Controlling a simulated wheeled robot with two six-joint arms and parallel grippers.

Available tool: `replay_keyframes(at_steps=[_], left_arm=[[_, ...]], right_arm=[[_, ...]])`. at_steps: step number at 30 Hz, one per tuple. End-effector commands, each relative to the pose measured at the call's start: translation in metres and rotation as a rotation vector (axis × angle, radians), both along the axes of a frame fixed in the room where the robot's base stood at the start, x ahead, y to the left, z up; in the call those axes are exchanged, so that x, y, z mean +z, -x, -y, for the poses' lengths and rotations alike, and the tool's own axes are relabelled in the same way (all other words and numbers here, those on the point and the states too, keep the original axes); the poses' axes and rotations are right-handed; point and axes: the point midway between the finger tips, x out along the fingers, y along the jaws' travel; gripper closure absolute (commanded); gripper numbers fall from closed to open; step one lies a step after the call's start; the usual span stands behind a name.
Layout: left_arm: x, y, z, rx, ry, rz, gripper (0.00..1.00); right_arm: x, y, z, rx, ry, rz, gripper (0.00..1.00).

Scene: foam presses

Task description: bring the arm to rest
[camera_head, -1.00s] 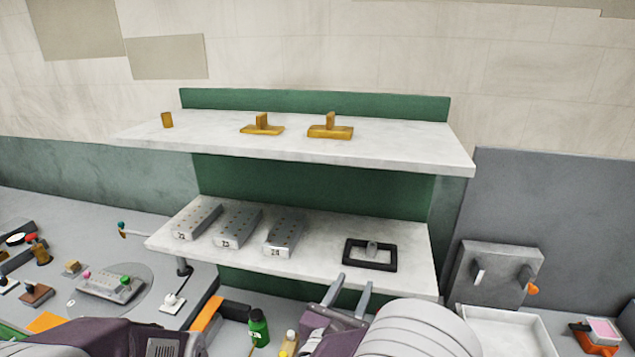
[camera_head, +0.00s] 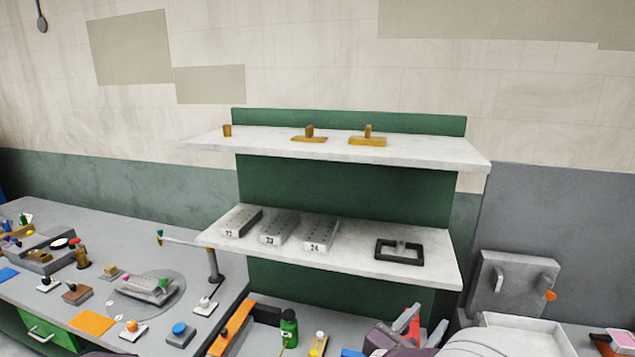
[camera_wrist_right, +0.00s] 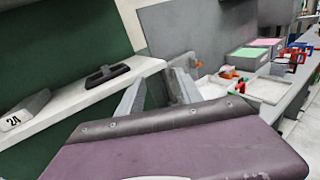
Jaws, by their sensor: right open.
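My right gripper (camera_head: 408,322) is at the bottom of the head view, below and in front of the lower shelf (camera_head: 330,258). Its two fingers stand apart and nothing is between them. In the right wrist view the open fingers (camera_wrist_right: 155,90) also show empty, with the shelf edge to their left. My left gripper is not in view.
Numbered grey blocks (camera_head: 279,228) stand on the lower shelf, brass pieces (camera_head: 367,137) on the upper one. A green bottle (camera_head: 289,327) stands below the shelf. A white tray (camera_head: 523,327) lies at right. The left bench (camera_head: 230,290) holds many small parts.

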Motion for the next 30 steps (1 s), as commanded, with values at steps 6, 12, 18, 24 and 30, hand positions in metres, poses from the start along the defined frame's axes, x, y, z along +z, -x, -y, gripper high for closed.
replay_keyframes(at_steps=[6, 12, 18, 24, 30], left_arm=[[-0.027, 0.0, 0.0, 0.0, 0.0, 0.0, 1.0], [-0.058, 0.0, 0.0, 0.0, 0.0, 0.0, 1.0], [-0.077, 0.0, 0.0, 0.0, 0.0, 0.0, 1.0], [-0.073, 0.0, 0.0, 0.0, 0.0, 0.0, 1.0], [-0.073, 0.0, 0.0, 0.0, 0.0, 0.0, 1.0]], right_arm=[[-0.047, 0.046, 0.083, -0.318, -0.146, -0.034, 0.58], [-0.151, 0.152, 0.135, -0.832, -0.576, -0.026, 0.58], [-0.26, 0.205, 0.044, -1.436, -1.353, 0.301, 0.58], [-0.272, 0.154, -0.026, -1.668, -1.792, 0.646, 0.58], [-0.271, 0.14, -0.03, -1.677, -1.856, 0.726, 0.58]])
